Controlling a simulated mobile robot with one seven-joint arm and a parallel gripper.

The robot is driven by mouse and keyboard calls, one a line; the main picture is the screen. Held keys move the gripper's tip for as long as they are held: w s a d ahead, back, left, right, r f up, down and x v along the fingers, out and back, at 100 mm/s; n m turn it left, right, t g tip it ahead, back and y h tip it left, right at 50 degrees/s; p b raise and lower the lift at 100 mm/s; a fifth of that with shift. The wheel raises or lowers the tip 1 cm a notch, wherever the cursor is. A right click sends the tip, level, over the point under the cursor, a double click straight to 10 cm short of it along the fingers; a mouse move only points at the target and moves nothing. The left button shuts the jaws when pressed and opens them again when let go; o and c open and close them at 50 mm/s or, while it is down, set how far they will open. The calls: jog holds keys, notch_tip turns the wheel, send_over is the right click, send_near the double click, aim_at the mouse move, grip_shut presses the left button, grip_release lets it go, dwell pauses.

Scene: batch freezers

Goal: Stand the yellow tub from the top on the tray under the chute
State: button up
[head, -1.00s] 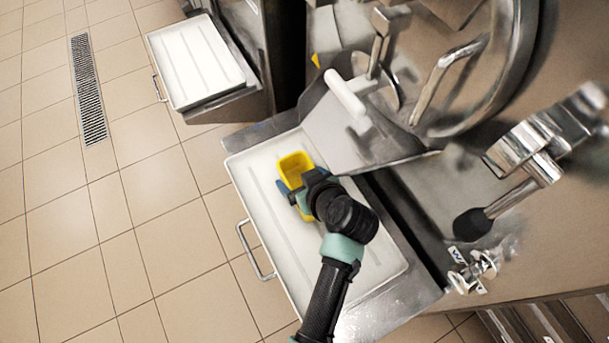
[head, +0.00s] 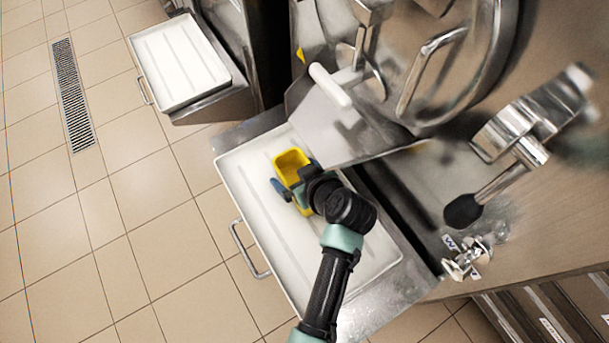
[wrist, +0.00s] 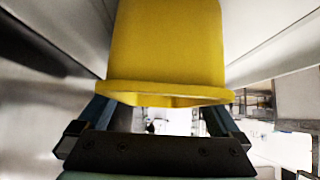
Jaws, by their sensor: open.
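The yellow tub (head: 290,162) is upright, its open top facing up, over the white tray (head: 232,187) near the end of the steel chute (head: 345,130). Whether its base touches the tray is hidden. My gripper (head: 295,174) is open, with one blue finger on each side of the tub. The left finger shows a gap from the tub. In the wrist view the tub (wrist: 170,45) fills the upper middle, its rim towards my gripper (wrist: 160,110), and the fingers stand apart on either side.
A second white tray (head: 180,65) is at the far left machine. A white-handled bar (head: 330,85) and a large steel door handle (head: 425,70) are above the chute. A black-knobbed lever (head: 465,210) is at the right. The tray's front part is bare.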

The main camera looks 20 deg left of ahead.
jog(key=p+v, duration=0.1)
jog(key=v, duration=1.1)
jog(key=shift+f, duration=0.1)
